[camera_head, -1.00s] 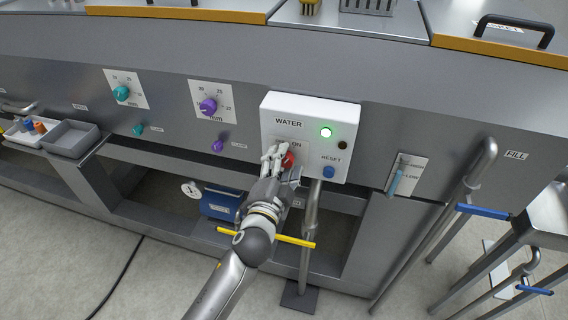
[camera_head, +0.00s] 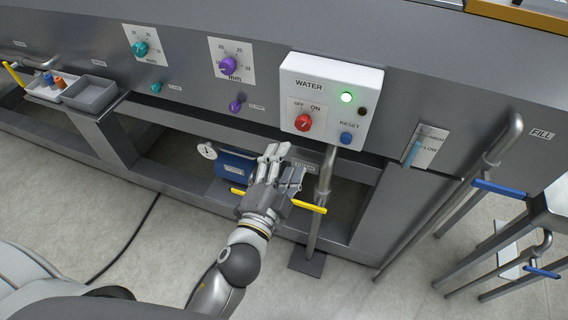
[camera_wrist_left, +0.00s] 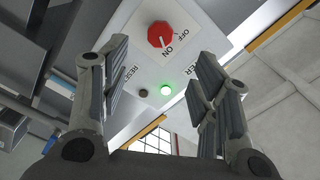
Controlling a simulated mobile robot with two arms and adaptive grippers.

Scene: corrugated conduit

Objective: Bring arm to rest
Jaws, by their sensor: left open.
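My left gripper (camera_head: 283,165) is open and empty, in front of the lower part of the machine. It is below and left of the white WATER box (camera_head: 365,75), apart from it. The box carries a red OFF/ON knob (camera_head: 303,122), a lit green lamp (camera_head: 347,97), a dark lamp and a blue RESET button (camera_head: 346,139). In the left wrist view, the spread fingers (camera_wrist_left: 157,55) stand either side of the box, with the red knob (camera_wrist_left: 160,34) and green lamp (camera_wrist_left: 166,89) between them, farther off. No right gripper shows.
A yellow-handled valve (camera_head: 312,208) and a blue gauge unit (camera_head: 234,168) lie close around the gripper. A vertical pipe (camera_head: 323,200) stands just right of it. Blue-handled pipes (camera_head: 497,189) are farther right. Open floor (camera_head: 190,215) lies left of the forearm.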

